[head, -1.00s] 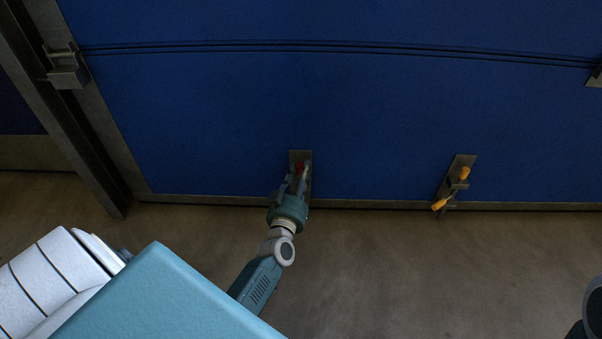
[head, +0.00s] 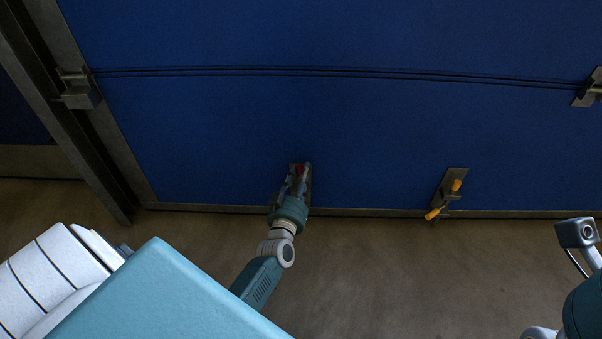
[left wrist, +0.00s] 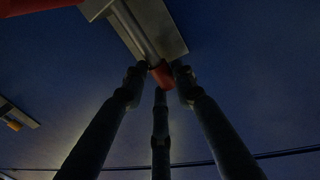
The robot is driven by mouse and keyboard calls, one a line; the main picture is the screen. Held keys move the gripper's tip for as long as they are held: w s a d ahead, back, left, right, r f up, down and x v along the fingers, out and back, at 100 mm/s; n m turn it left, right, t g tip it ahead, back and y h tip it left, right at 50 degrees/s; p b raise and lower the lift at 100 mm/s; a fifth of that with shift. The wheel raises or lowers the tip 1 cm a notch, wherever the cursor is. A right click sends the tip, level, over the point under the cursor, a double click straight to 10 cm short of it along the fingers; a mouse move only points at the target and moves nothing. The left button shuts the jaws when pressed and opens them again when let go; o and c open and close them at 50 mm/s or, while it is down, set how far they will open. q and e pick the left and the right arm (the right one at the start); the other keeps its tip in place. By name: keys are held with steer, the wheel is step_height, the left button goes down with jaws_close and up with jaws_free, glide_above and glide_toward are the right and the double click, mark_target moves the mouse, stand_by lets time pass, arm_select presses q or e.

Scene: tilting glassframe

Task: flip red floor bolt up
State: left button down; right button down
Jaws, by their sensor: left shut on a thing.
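The red floor bolt (head: 299,168) is on a metal plate low on the blue door in the head view. My left gripper (head: 298,178) reaches up to it from below and covers most of it. In the left wrist view the red grip (left wrist: 162,75) sits between the fingertips of my left gripper (left wrist: 160,78), which is shut on it. A metal rod and plate (left wrist: 170,28) show behind it. The bolt's exact tilt is hard to tell. Part of my right arm shows at the right edge of the head view, but its gripper fingers do not.
A second bolt with yellow grips (head: 447,195) is on the door farther right. Metal brackets (head: 80,90) sit at the door's sides, with a dark line across the panel. The brown floor (head: 390,280) below the door looks clear.

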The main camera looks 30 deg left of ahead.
arm_select(q)
steer(key=shift+r, duration=0.35)
steer(key=c, duration=1.6)
jaws_free()
steer(key=shift+o, duration=1.2)
steer(key=shift+r, duration=0.1)
steer(key=shift+f, duration=0.2)
steer(key=v, duration=1.2)
steer(key=shift+d, duration=0.1)
